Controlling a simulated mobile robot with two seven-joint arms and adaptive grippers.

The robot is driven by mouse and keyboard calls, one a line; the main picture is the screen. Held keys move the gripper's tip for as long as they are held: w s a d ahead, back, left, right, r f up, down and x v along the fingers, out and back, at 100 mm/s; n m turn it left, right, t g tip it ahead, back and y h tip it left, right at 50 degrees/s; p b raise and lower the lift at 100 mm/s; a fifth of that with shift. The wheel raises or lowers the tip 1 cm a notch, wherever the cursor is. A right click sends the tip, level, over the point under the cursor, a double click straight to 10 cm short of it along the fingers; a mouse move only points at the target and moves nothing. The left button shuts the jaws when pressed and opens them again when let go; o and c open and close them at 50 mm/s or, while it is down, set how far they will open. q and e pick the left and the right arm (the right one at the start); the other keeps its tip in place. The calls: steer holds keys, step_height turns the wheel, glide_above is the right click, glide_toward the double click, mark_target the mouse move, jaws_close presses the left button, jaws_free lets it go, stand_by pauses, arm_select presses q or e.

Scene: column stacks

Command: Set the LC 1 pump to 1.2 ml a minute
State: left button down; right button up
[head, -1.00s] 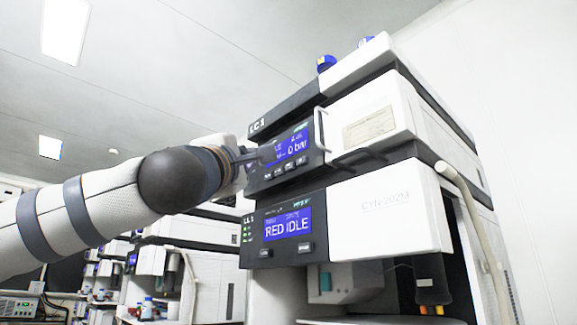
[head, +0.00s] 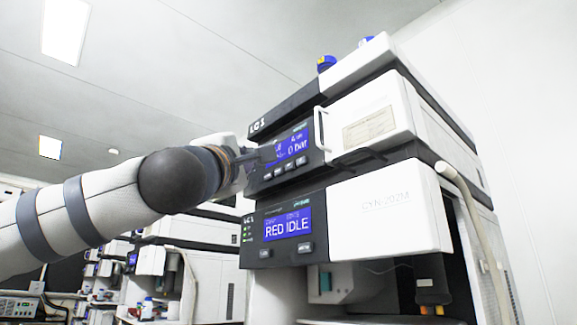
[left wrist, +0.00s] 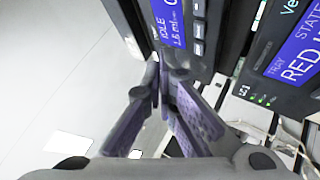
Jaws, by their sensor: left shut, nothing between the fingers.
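The pump module with the LC label (head: 258,126) is the upper dark panel on the stack. Its blue display (head: 297,143) reads 0 bar, partly hidden by my gripper. In the left wrist view the display (left wrist: 172,28) shows IDLE and a flow line that looks like 1.6 ml, cut off. A row of small buttons (left wrist: 198,30) runs along the panel below the display. My left gripper (head: 266,154) is shut and empty, its tips in front of the display's left part. In the left wrist view its fingers (left wrist: 158,72) meet close to the panel; contact cannot be told. My right gripper is out of view.
Below sits another module with a blue display (head: 288,225) reading RED IDLE. A white handle (head: 320,130) sticks out at the pump panel's right edge. Blue-capped bottles (head: 326,63) stand on top. More instrument stacks (head: 200,265) stand behind at the left.

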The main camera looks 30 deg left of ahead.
mark_target(290, 166)
arm_select(q)
steer(key=s+a, duration=0.2)
steer(key=s, duration=0.2)
steer(key=w+d, duration=0.4)
steer(key=w, duration=0.4)
steer(key=shift+w, duration=0.3)
steer(key=shift+r, duration=0.1)
stand_by(1.4)
steer(key=shift+w+d, duration=0.1)
steer(key=shift+w, duration=0.25)
